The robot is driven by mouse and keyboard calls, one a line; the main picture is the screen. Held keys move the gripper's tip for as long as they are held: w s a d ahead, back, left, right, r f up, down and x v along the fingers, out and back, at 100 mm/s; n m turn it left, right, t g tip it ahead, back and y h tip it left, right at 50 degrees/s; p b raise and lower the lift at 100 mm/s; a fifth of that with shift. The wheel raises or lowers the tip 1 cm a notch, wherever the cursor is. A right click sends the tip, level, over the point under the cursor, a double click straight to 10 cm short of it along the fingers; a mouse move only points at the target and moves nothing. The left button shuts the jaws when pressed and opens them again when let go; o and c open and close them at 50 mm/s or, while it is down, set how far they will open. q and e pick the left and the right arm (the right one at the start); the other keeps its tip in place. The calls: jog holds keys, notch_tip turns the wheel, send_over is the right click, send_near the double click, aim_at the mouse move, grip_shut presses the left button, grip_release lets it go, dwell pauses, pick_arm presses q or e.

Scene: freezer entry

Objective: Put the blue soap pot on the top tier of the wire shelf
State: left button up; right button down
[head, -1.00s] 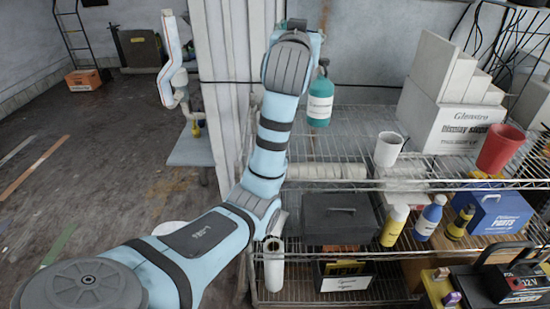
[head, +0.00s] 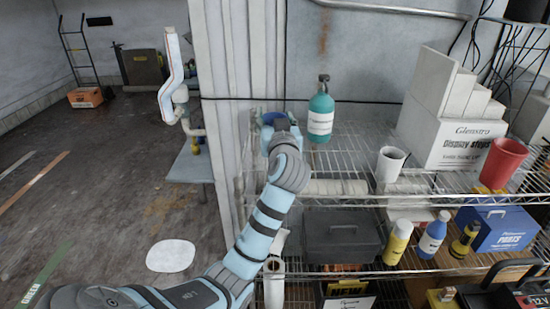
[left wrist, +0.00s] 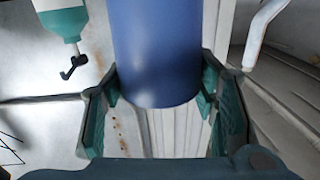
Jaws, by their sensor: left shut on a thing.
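The blue soap pot (left wrist: 155,50) is between the fingers of my left gripper (left wrist: 160,95) in the left wrist view. The fingers are shut on its sides. In the head view the pot (head: 270,117) shows only as a bit of blue beyond my left gripper (head: 279,127), mostly hidden by it. They are at the left end of the wire shelf's top tier (head: 350,152). I cannot tell whether the pot touches the tier. My right gripper is not in view.
On the top tier, a teal pump bottle (head: 320,122) stands just right of the pot, with a white cup (head: 389,164), a red cup (head: 501,163) and a display-steps box (head: 460,140) further right. A grey case (head: 340,236) and bottles fill the tier below.

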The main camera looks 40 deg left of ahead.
pick_arm(q)
notch_tip(320, 180, down, 9)
jog(key=shift+r+b, duration=0.1)
jog(key=shift+b, duration=0.6)
jog(key=shift+f, duration=0.2)
jog(key=o, duration=1.1)
jog(key=shift+o, duration=0.2)
jog(key=shift+d, duration=0.1)
